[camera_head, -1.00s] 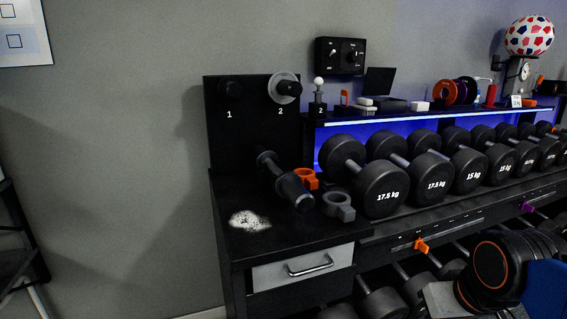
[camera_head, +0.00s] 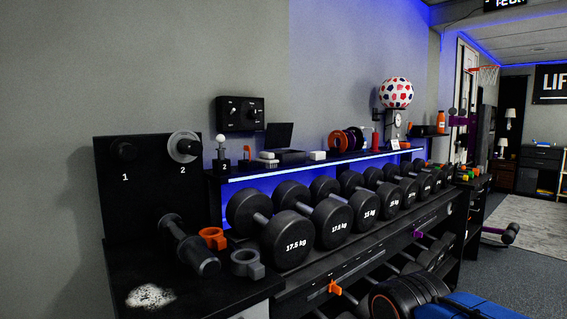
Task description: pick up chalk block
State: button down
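A small white block (camera_head: 317,155), which looks like the chalk block, lies on the blue-lit shelf just right of the open black laptop-like case (camera_head: 283,138). Another small white piece (camera_head: 267,155) lies left of that case, with a darker part below it. Both are too small to tell for certain which is chalk. My gripper is not in view.
Dumbbells (camera_head: 290,235) fill the rack below the shelf. Grey (camera_head: 246,264) and orange collars (camera_head: 213,238) and white powder (camera_head: 150,296) are on the left counter. Black plates (camera_head: 405,292) and a blue item (camera_head: 465,307) stand in front. Open floor lies at right.

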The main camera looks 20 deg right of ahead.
aim_at(314, 155)
jog(key=u, duration=0.2)
jog(key=l+u, duration=0.35)
jog(key=l, duration=0.15)
jog(key=l+u, duration=0.35)
jog(key=l, duration=0.15)
